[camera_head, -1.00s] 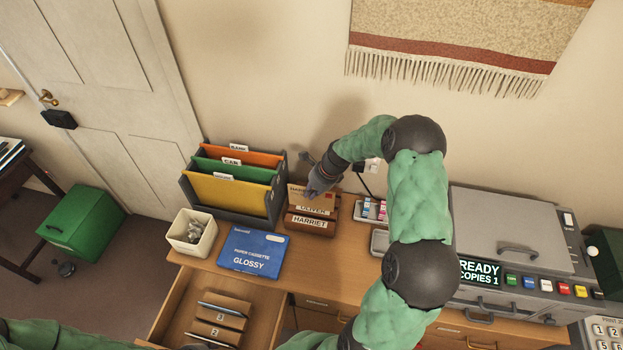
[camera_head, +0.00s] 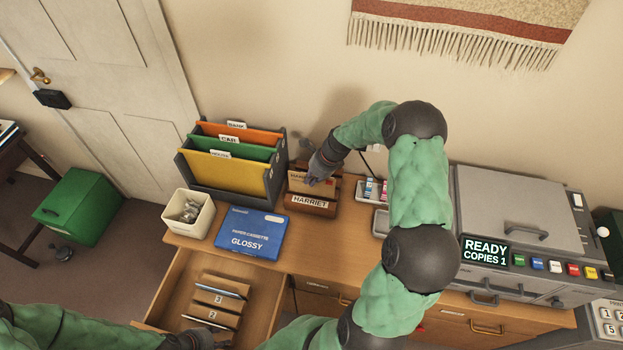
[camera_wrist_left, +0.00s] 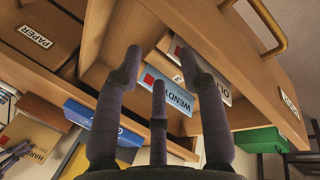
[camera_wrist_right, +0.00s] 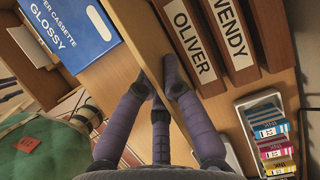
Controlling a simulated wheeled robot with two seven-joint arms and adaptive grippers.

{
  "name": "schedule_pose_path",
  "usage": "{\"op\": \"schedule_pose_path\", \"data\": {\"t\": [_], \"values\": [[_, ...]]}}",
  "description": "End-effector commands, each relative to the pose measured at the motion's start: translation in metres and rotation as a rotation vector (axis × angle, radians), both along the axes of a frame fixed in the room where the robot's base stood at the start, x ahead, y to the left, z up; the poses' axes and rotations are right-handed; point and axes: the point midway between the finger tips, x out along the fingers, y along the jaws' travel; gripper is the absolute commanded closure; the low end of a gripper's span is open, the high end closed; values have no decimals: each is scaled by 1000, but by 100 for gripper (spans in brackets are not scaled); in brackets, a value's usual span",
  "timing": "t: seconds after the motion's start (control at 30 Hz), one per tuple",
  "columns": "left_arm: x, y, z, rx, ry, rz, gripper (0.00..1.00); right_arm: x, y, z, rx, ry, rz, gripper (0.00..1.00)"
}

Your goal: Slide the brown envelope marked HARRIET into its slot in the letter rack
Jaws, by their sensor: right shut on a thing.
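The brown envelope (camera_head: 298,182) is in my right gripper (camera_head: 318,178), upright over the letter rack (camera_head: 322,212). Its lower part is hidden behind the rack's front panel, labelled HARRIET. How deep it sits in the slot I cannot tell. The envelope's HARR lettering and red stamp also show in the left wrist view (camera_wrist_left: 35,145). The right wrist view shows the right fingers (camera_wrist_right: 160,85) close together, beside the OLIVER and WENDY labels. My left gripper (camera_wrist_left: 160,65) is open and empty over the open drawer, near the WENDY envelope (camera_wrist_left: 170,95).
The open drawer (camera_head: 165,305) holds envelopes in numbered compartments. A blue paper cassette (camera_head: 250,232), a white bin (camera_head: 188,213) and a file holder (camera_head: 235,180) stand left of the rack. A small tray (camera_head: 370,192) and a copier (camera_head: 515,215) are to the right.

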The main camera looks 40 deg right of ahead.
Motion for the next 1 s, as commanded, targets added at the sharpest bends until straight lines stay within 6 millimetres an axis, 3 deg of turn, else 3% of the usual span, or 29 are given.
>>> {"op": "schedule_pose_path", "data": {"t": [0.47, 1.0], "values": [[0, 0, 0, 0, 0, 0, 60, 0, 0, 0, 0, 0, 0, 100], [0, 0, -13, 0, -1, 0, 60, 0, 0, -30, 0, 0, 0, 100]]}}
